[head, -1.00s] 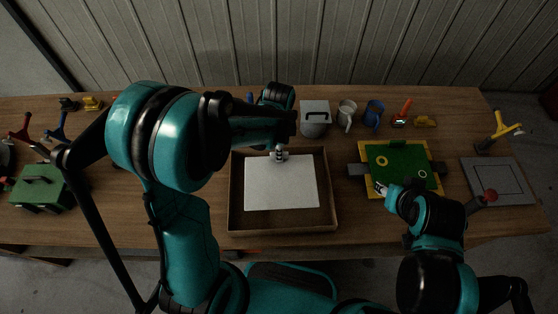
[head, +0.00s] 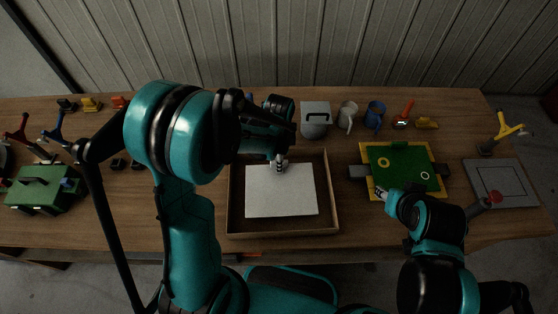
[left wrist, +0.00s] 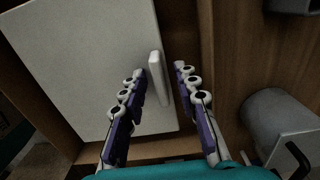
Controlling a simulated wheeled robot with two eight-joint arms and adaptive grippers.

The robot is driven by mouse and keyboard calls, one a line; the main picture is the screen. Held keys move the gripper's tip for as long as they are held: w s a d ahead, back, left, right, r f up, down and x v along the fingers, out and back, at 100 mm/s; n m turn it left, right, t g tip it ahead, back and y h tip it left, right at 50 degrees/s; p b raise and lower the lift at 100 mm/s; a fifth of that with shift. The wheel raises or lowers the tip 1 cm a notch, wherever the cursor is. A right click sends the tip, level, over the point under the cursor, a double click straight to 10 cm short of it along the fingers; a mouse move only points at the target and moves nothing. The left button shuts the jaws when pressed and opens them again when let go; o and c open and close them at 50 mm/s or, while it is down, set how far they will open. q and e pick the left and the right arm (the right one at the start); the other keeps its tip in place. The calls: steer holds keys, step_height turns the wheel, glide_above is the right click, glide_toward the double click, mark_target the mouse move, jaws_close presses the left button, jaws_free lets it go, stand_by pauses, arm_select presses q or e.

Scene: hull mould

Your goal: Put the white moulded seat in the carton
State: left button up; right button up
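The white moulded seat (head: 281,197) is a pale, flat panel inside the open brown carton (head: 331,214), well within its walls. It appears to lie flat; the head view does not settle whether it rests fully on the floor. In the left wrist view, the seat (left wrist: 85,60) has a small raised white tab (left wrist: 158,79) near one edge. My left gripper (head: 280,165) is at the carton's far side. Its fingers (left wrist: 161,77) are open on either side of the tab, with gaps visible. My right gripper (head: 381,193) is beside the green board; its fingers are too small to read.
The green board with yellow edging (head: 405,180) lies right of the carton. A grey plate (head: 505,190) is farther right. A grey container (head: 314,121), a white mug (head: 347,114) and a blue mug (head: 374,114) stand behind. A green case (head: 42,194) sits at far left.

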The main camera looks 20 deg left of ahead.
arm_select(q)
steer(key=shift+r, duration=0.2)
step_height(320, 180, up, 11)
steer(key=p, duration=0.4)
steer(key=s+a+r+n+t, duration=0.4)
steer(key=s+r+n+t, duration=0.3)
steer(key=n, duration=0.7)
steer(key=s+r, duration=0.2)
steer(key=s, duration=0.2)
steer(key=shift+s+a+r, duration=0.15)
steer(key=shift+s+a, duration=0.05)
steer(key=shift+s, duration=0.15)
step_height(320, 180, down, 5)
steer(key=b, duration=0.4)
steer(key=shift+b, duration=0.4)
